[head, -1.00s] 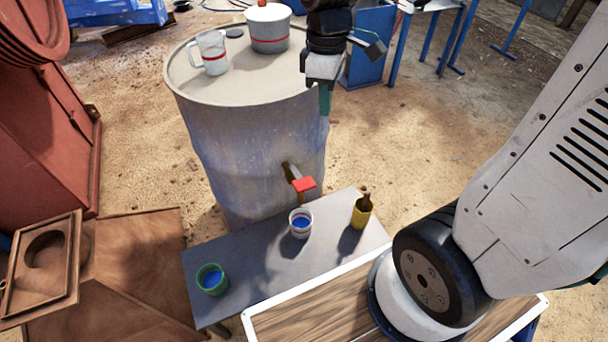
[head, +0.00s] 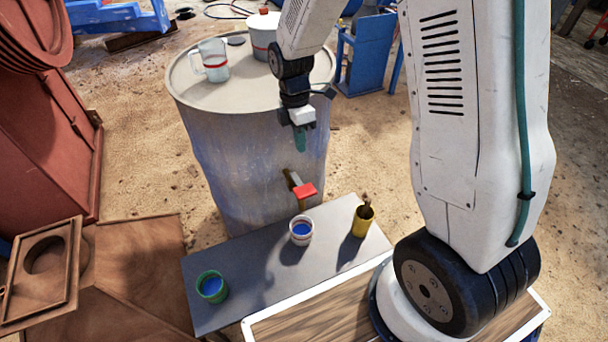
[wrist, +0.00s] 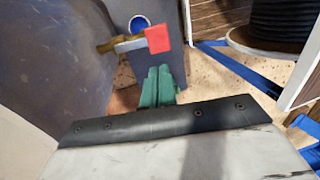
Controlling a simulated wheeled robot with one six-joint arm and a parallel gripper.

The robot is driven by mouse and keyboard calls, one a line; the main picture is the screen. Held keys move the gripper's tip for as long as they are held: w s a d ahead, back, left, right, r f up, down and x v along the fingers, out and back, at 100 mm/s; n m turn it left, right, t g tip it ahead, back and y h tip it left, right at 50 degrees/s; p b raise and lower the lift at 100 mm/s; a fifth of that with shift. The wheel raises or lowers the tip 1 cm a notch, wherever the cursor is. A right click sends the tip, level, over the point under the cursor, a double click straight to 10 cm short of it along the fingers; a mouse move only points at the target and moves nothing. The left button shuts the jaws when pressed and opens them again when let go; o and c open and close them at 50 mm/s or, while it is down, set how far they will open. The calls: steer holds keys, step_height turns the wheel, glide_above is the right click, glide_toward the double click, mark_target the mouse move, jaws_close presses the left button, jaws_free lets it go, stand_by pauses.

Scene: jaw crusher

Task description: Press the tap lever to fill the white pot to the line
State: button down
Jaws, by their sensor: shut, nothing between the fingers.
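The tap with its red lever (head: 304,190) sticks out of the side of the grey drum (head: 250,140); the lever also shows in the wrist view (wrist: 157,39). The white pot (head: 301,230) stands on the bench under the tap and holds blue liquid. Its line cannot be made out clearly. My gripper (head: 300,140) points down above the lever, apart from it. Its green fingers (wrist: 157,88) are together and empty.
A jug (head: 213,60) and a lidded pot (head: 262,32) stand on the drum top.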

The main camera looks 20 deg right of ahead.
mark_target(305, 191)
steer(key=x, duration=1.4)
steer(key=shift+a, duration=0.1)
